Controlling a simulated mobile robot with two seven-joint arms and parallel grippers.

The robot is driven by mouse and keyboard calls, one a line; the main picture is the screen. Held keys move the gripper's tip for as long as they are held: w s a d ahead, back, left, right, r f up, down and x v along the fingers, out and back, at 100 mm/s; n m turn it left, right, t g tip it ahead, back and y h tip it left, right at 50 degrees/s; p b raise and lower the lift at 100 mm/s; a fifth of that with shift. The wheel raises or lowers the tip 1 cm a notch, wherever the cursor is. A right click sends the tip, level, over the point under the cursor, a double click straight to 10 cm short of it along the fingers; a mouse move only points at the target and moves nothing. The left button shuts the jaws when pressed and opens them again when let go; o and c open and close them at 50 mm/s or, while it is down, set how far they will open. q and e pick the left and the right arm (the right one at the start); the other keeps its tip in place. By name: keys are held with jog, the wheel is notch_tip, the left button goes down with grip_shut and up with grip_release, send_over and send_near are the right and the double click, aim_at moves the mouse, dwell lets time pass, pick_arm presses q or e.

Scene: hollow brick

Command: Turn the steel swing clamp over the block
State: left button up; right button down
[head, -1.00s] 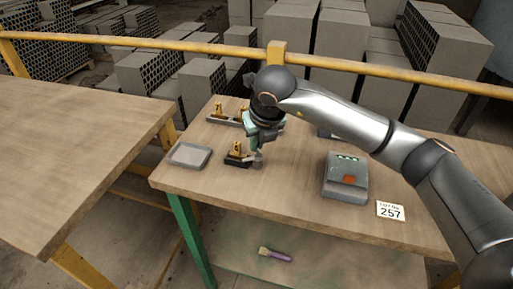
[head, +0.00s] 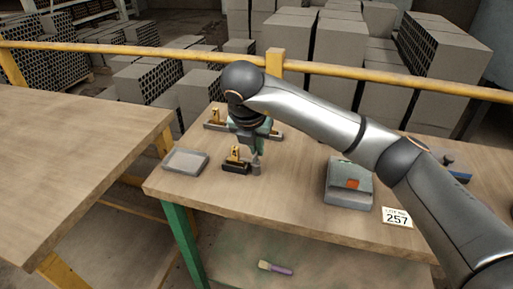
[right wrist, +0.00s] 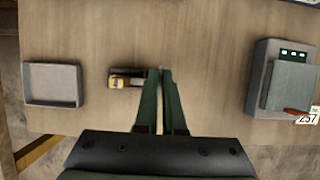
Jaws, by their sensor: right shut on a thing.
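A small clamp fixture with a yellow upright on a dark base (head: 235,162) stands near the table's front edge. A short grey steel piece (head: 256,166) stands just right of it, under my right gripper (head: 255,155). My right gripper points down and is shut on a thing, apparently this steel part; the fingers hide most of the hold. In the right wrist view the fingers (right wrist: 159,72) are nearly together, with the yellow part (right wrist: 120,81) just left of them. I cannot tell the block apart from the dark base. My left gripper is not in view.
A grey tray (head: 186,162) lies at left. A grey box with a red part (head: 348,184) and a 257 card (head: 397,217) are at right. A rail fixture with yellow uprights (head: 214,118) is behind my gripper. Table between clamp and box is clear.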

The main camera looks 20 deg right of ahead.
jog(key=shift+s+a+f, duration=0.1)
jog(key=shift+s+f, duration=0.15)
jog(key=shift+f, duration=0.1)
jog(key=c, duration=1.1)
grip_release()
jog(key=shift+c, duration=0.2)
jog(key=shift+o, duration=0.6)
jog(key=shift+w+r, duration=0.1)
jog(key=shift+r, duration=0.1)
jog(key=shift+r, duration=0.1)
jog(key=p+v, duration=0.1)
jog(key=v, duration=1.1)
jog(key=shift+p, duration=0.3)
jog(key=shift+r, duration=0.15)
